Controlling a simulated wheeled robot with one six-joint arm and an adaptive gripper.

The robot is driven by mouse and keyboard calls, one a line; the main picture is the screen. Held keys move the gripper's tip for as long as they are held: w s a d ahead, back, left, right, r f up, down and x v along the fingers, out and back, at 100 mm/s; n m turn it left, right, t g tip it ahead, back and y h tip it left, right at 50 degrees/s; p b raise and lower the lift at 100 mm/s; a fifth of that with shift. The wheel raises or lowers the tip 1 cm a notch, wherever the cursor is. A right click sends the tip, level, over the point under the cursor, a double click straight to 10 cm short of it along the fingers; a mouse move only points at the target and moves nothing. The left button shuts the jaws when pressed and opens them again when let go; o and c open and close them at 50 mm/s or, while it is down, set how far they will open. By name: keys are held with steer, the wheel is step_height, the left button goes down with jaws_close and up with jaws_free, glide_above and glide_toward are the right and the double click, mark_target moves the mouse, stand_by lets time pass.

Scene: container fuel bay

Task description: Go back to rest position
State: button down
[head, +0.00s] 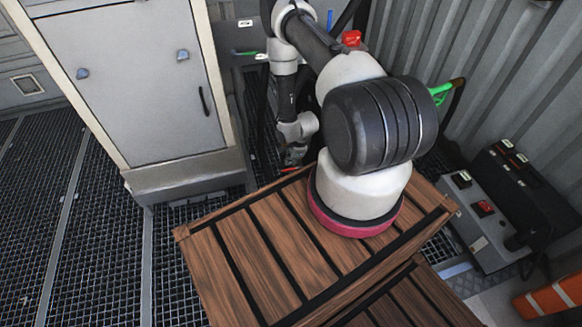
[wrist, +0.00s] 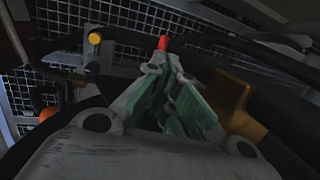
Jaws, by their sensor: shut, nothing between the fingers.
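My gripper (wrist: 164,70) is shut and empty in the wrist view. Its fingers meet in a point in the middle of that view, with green inner faces and a small red spot just past the tips. In the head view my gripper (head: 295,157) hangs low beyond the far edge of the wooden slatted platform (head: 235,262), near the grey cabinet. My arm bends over from above the platform and hides part of what lies behind it.
A grey cabinet (head: 135,85) stands at the left on dark grating (head: 95,250). A control box (head: 485,215) with red switches is at the right, by the corrugated wall (head: 480,70). In the wrist view a yellow knob (wrist: 95,38) and dark hoses surround the fingers closely.

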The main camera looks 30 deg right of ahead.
steer(key=v, duration=0.8)
steer(key=shift+a+r, duration=0.3)
steer(key=shift+a, duration=0.2)
